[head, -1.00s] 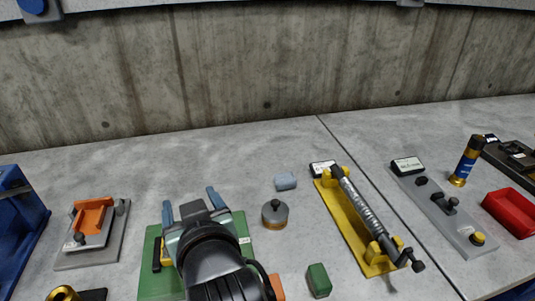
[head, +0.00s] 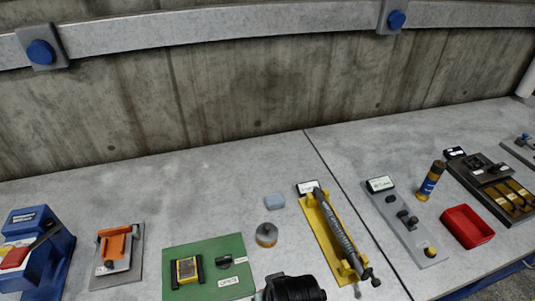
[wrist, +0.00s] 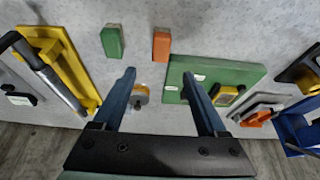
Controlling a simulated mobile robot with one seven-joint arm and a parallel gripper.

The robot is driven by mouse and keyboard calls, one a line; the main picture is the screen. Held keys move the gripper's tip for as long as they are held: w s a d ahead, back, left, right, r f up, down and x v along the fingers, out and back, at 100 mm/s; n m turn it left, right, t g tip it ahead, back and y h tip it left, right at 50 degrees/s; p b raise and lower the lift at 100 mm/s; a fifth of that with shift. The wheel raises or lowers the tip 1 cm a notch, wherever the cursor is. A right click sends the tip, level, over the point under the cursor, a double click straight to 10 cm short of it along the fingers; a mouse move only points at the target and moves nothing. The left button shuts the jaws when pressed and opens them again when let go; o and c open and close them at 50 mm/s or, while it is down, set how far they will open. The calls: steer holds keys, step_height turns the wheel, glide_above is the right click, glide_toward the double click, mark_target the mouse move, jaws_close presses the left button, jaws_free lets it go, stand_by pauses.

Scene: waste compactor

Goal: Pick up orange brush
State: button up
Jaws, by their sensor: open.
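In the wrist view my gripper (wrist: 158,75) is open and empty, with its two blue-grey fingers apart. An orange block (wrist: 161,46), which may be the orange brush, lies on the bench just beyond the fingertips, roughly in line with the gap. I see no bristles on it. A round grey object with an orange-brown lower part (wrist: 140,95) shows between the fingers, below them; it also stands on the bench in the head view (head: 267,234). The orange block is not visible in the head view, where only a dark part of my arm shows at the bottom.
A green block (wrist: 112,42) lies beside the orange one. A green board (head: 210,266) and a yellow fixture with a grey rod (head: 335,235) flank the spot. A small blue-grey block (head: 275,201) and a red tray (head: 466,227) are farther off.

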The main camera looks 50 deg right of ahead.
steer(key=x, duration=0.5)
steer(key=shift+w+d+f, duration=0.1)
steer(key=shift+f, duration=0.15)
steer(key=x, duration=0.3)
steer(key=shift+f+p, duration=0.4)
steer(key=shift+f, duration=0.1)
steer(key=shift+w+f, duration=0.15)
steer(key=shift+f, duration=0.5)
jaws_close()
